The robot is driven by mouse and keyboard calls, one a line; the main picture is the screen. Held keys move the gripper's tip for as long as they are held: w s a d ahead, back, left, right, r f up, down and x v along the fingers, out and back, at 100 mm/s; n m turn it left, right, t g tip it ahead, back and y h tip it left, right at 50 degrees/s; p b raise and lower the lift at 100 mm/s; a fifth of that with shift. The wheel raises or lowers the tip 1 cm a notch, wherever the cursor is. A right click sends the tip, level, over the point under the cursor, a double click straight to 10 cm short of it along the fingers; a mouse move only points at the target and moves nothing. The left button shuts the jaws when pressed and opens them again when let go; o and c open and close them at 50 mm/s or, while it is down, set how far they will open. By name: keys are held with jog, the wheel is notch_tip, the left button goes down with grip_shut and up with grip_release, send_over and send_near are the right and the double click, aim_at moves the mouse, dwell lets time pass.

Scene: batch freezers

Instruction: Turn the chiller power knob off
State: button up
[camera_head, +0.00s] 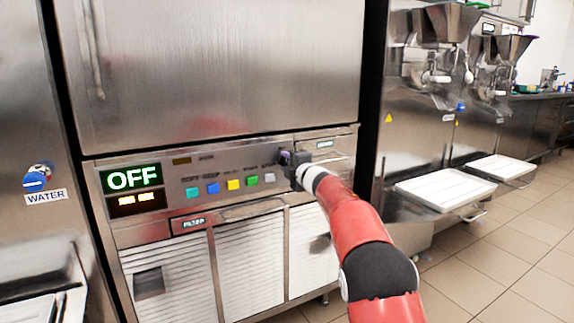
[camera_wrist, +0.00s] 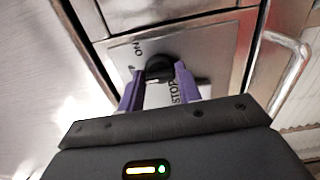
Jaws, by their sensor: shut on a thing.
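Coloured buttons (camera_head: 233,184) line the panel left of my gripper. A metal handle (camera_wrist: 290,68) juts out to the right of the knob. White trays (camera_head: 445,187) stick out from machines at the right. Tiled floor (camera_head: 510,235) is clear at lower right.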

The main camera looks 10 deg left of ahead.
jog(key=shift+a, duration=0.15)
jog(key=o, duration=1)
jog(key=shift+c, duration=0.2)
jog(key=shift+s, duration=0.1)
jog(key=b+v, duration=0.2)
jog(key=v, duration=0.5)
jog(key=shift+s+d+b, duration=0.25)
jog(key=shift+s+b, duration=0.05)
jog(key=shift+b, duration=0.1)
jog(key=shift+r, duration=0.1)
